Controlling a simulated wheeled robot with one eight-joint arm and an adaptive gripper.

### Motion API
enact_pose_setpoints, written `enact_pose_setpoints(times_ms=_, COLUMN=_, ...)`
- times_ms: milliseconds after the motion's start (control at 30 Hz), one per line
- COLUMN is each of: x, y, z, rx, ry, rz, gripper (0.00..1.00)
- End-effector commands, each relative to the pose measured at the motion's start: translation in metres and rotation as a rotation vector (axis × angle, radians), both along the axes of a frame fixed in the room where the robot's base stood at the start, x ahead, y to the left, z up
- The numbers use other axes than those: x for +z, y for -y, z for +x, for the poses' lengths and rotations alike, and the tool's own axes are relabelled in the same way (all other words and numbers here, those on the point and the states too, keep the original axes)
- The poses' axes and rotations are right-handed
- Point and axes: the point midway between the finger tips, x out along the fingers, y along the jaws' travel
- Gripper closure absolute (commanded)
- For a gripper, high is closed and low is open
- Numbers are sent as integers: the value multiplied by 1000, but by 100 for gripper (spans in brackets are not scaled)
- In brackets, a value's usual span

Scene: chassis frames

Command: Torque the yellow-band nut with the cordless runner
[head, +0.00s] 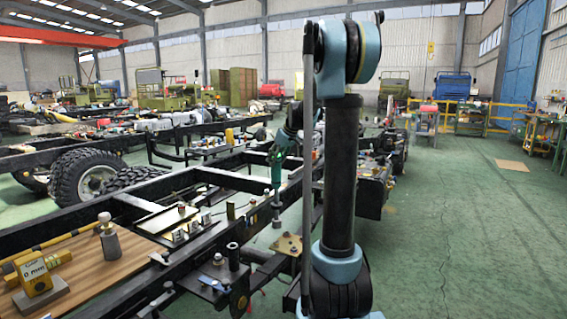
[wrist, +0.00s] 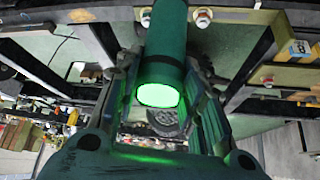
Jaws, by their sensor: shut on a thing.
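My gripper (head: 290,132) is shut on the green cordless runner (head: 276,165) and holds it upright above the black chassis frame. The runner's grey shaft and socket point down, with the socket end beside a tan plate on the frame. In the wrist view the runner's green body (wrist: 167,45) lies between the two jaws (wrist: 165,115), and its end face glows bright green. Bolts or nuts with reddish bands (wrist: 202,18) show on the frame rails there. I cannot make out a yellow band on any nut. Whether the socket touches anything is unclear.
A wooden board (head: 75,275) at the front left carries a yellow block marked "0 mm" (head: 42,279) and a grey knobbed cylinder (head: 109,240). Small metal parts lie on a tray (head: 180,222) mid-frame. A tan plate (head: 289,246) sits near my arm. Green floor (head: 470,240) is clear at right.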

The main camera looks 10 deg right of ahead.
Motion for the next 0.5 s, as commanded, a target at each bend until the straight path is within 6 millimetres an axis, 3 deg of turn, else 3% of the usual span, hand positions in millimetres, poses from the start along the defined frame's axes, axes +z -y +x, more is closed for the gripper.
enact_pose_setpoints(times_ms=500, x=-34, y=-2, z=0, rx=5, ry=1, rz=1, gripper=100)
